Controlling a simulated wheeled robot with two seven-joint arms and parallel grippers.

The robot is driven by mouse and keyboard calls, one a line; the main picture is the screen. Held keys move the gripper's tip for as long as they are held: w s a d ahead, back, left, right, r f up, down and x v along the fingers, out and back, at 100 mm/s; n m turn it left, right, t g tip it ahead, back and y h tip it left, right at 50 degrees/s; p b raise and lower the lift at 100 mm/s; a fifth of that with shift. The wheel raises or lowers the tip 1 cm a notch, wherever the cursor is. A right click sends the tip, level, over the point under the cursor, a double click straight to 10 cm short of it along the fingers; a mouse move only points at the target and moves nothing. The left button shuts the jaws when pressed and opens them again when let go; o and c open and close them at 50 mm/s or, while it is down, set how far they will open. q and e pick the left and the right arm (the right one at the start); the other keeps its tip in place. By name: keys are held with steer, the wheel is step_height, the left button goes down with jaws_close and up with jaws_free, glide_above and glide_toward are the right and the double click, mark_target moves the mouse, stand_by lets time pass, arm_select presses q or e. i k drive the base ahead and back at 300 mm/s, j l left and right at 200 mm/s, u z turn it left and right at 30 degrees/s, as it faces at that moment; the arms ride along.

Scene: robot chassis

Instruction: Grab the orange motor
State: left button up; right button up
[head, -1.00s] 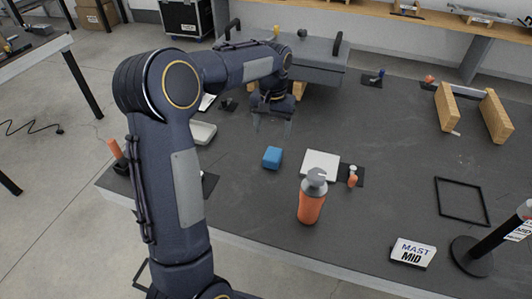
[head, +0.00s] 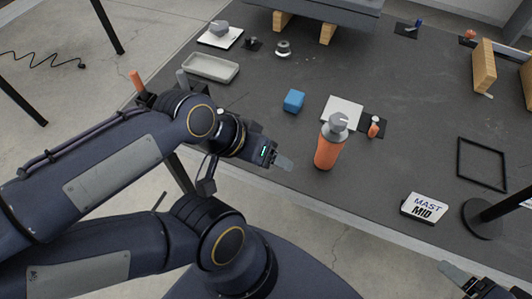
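The orange motor (head: 328,153) is an upright orange cylinder with a grey top, standing on the dark table near its front edge, right of the picture's middle. My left gripper (head: 284,162) is just left of it, its fingers pointing right toward the orange body. A small gap shows between the fingertips and the motor. The fingers overlap in this view, so their opening is hard to judge. My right gripper (head: 452,275) shows only partly at the bottom right, away from the motor; its opening is unclear.
A white plate (head: 343,111) lies behind the motor, with a small orange-and-white part (head: 374,128) beside it. A blue block (head: 294,101) and a grey tray (head: 210,69) lie farther left. A MAST MID sign (head: 424,208) and a black frame (head: 482,164) are to the right.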

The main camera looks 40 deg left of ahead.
mark_target(330, 144)
steer(key=l+u, duration=0.1)
steer(key=u, duration=0.3)
steer(key=l+u, duration=0.1)
steer(key=u, duration=0.35)
steer(key=l+u, duration=0.1)
steer(key=u, duration=0.3)
steer(key=k+u, duration=0.1)
steer(key=u, duration=0.35)
steer(key=l+u, duration=0.15)
steer(key=u, duration=0.25)
steer(key=k+j, duration=0.05)
